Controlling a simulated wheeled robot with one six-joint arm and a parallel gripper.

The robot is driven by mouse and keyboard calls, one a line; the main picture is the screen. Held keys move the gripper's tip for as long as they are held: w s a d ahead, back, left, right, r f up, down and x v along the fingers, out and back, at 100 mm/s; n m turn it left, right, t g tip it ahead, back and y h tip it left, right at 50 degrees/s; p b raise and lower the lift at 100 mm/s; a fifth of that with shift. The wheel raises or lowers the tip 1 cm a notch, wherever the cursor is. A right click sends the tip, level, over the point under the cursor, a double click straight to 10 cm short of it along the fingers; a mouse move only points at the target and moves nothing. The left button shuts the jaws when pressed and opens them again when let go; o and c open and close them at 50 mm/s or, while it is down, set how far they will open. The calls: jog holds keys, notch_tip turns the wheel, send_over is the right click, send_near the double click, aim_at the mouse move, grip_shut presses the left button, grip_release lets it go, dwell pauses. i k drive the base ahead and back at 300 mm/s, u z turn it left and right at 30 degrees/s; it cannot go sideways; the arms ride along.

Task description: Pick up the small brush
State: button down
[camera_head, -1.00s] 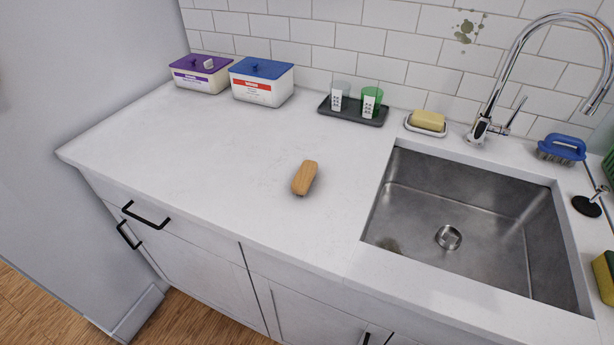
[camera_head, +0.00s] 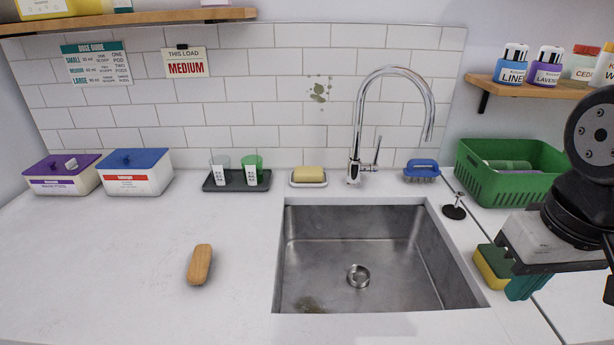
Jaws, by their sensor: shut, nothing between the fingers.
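A small brush (camera_head: 200,264) with a wooden back lies on the white counter, left of the sink; its bristles are mostly hidden beneath it. A blue-handled scrub brush (camera_head: 421,171) stands behind the sink, right of the faucet. My gripper (camera_head: 522,289) is at the right, shut and empty, with teal fingertips pointing down. It appears beside a yellow and green sponge (camera_head: 492,266), partly covering it; I cannot tell whether they touch. It is well apart from both brushes, across the sink from the wooden one.
The steel sink (camera_head: 320,255) lies between my gripper and the wooden brush. The tall faucet (camera_head: 355,172), soap dish (camera_head: 308,184), cup tray (camera_head: 237,188) and two tubs line the back. A green basket (camera_head: 480,185) stands right. The counter around the wooden brush is clear.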

aim_at(197, 271)
jog(key=z, duration=0.7)
jog(key=k, duration=1.3)
jog(key=u, duration=1.3)
jog(key=i, duration=1)
